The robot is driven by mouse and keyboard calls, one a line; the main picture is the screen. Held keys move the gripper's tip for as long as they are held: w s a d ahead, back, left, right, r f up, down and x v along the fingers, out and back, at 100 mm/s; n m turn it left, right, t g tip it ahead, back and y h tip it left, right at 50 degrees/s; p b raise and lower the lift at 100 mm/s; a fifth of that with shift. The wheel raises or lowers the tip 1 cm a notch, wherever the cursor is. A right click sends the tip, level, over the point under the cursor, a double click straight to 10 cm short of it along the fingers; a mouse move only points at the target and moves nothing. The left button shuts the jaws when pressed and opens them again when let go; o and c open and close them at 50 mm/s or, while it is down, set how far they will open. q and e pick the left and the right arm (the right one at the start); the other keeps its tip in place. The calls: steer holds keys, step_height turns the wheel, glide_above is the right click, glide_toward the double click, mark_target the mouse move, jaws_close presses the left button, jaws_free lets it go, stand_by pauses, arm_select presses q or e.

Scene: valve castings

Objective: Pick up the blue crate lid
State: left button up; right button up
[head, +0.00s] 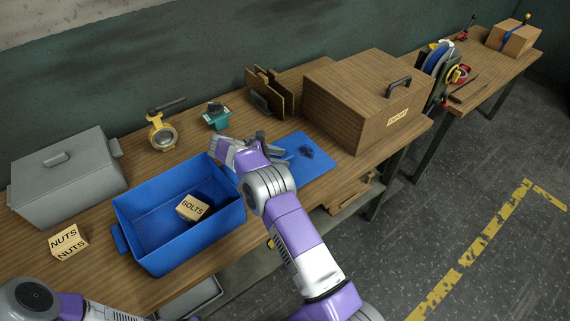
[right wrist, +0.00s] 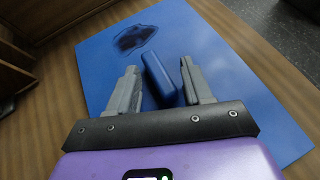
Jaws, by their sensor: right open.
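The blue crate lid (head: 316,163) lies flat on the wooden table between the blue crate and the large wooden box. It has a dark patch on its surface. My right gripper (head: 272,147) is over the lid's left part and hides some of it. In the right wrist view, the lid (right wrist: 215,50) fills the middle, and its raised blue handle (right wrist: 158,78) stands between the two fingers of the open right gripper (right wrist: 157,68). A gap shows beside the handle, mainly on the right. My left gripper is out of view; only part of that arm shows.
The open blue crate (head: 150,206) holds a BOLTS block (head: 193,208). A grey lidded box (head: 65,180), a NUTS block (head: 68,243), a brass valve (head: 161,134) and a teal item (head: 216,116) stand around it. A large wooden box (head: 345,108) closes off the right.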

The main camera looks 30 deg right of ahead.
jaws_close()
steer(key=shift+s, duration=0.1)
steer(key=shift+f, duration=0.1)
stand_by(0.3)
